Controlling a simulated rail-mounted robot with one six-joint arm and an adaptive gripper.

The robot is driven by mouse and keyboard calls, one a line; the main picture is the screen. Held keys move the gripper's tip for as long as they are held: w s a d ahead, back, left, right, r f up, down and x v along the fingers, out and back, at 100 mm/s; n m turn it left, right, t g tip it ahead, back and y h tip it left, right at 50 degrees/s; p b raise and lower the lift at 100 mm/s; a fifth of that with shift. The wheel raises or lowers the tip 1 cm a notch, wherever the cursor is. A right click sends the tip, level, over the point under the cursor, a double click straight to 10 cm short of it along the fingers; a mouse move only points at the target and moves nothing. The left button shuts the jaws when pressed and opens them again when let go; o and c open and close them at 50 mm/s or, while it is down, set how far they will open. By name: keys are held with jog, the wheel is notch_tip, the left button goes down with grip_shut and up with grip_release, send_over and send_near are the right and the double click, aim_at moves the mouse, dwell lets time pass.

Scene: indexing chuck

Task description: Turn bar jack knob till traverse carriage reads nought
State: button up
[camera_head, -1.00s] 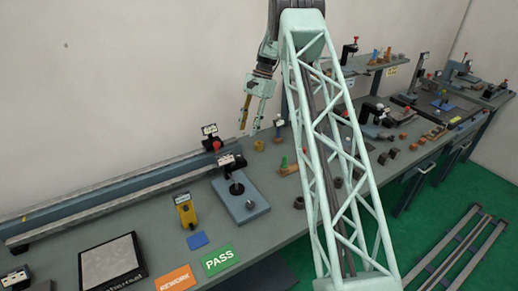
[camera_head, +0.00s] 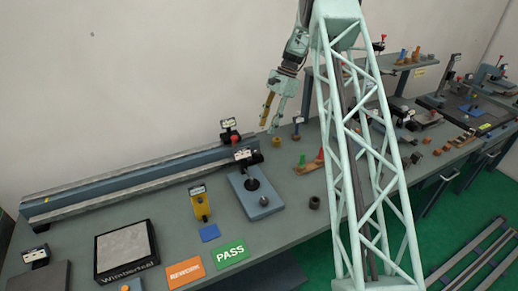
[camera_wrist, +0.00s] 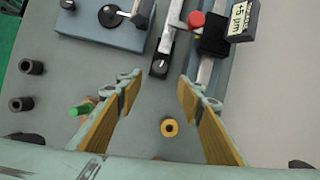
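The traverse carriage (camera_head: 229,136) has a red knob and a small display, and sits near the right end of a long grey rail. In the wrist view the carriage (camera_wrist: 212,38) display appears to read +5 µm. A lighter bar (camera_wrist: 172,32) runs beside it, ending in a dark block with a round, pale-marked knob (camera_wrist: 159,66), which looks like the bar jack knob. My gripper (camera_head: 270,122) is open and empty above the bench, right of the rail end. In the wrist view my gripper (camera_wrist: 158,84) has its fingertips either side of the space just below the knob, not touching it.
A blue plate (camera_head: 257,196) with a dial stand is in front of the rail end. A yellow ring (camera_wrist: 169,128) lies on the bench below the fingers, with a green-tipped piece (camera_wrist: 82,109) to its left. Dark bushings (camera_wrist: 28,68) stand at far left. Bench around the ring is clear.

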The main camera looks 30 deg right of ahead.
aim_at(258, 151)
jog(key=shift+p+x, duration=0.35)
jog(key=shift+x, duration=6)
jog(key=shift+d, duration=0.1)
jog(key=c, duration=0.9)
